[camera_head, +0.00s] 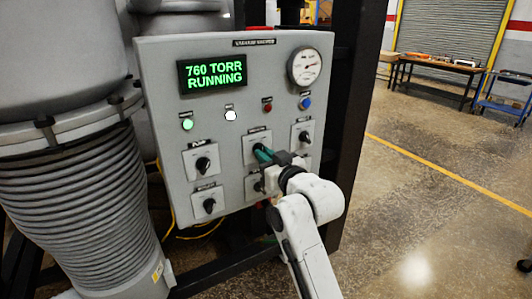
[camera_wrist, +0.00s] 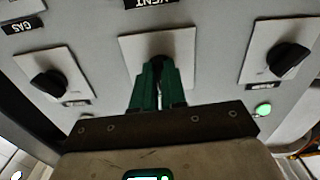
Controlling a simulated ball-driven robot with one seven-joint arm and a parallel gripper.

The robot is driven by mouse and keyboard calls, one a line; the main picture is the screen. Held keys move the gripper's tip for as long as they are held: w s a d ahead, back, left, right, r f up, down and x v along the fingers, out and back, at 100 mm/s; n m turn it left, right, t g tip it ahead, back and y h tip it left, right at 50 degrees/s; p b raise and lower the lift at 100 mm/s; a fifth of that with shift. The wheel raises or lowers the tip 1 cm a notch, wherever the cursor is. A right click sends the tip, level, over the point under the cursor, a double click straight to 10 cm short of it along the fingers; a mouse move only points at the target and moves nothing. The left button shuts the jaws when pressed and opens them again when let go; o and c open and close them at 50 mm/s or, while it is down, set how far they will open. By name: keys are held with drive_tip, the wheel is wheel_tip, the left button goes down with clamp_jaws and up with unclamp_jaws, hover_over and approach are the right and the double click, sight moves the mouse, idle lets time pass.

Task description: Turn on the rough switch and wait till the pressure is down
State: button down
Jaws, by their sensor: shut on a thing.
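My gripper (camera_head: 264,154) has green fingers and reaches the upper middle switch (camera_head: 257,138) on the grey control panel (camera_head: 160,90). Its label is too small to read. In the wrist view my gripper (camera_wrist: 158,72) is shut on that switch's black knob (camera_wrist: 158,58), and the fingers hide most of it. The green display (camera_head: 213,73) reads "760 TORR RUNNING". A round dial gauge (camera_head: 304,66) is at the panel's upper right.
Other black knobs flank the gripper: upper left (camera_head: 202,164), upper right (camera_head: 304,136) and lower left (camera_head: 209,205). A green lamp (camera_head: 187,124) is lit. A ribbed vessel (camera_head: 80,200) stands left of the panel.

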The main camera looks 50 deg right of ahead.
drive_tip(key=shift+a+m+p, duration=0.15)
drive_tip(key=shift+m+p, duration=0.85)
drive_tip(key=shift+m, duration=2.2)
drive_tip(key=c, duration=1.2)
unclamp_jaws()
drive_tip(key=b+v, duration=0.2)
drive_tip(key=v, duration=0.8)
drive_tip(key=shift+s+a, duration=0.1)
drive_tip(key=shift+s, duration=0.25)
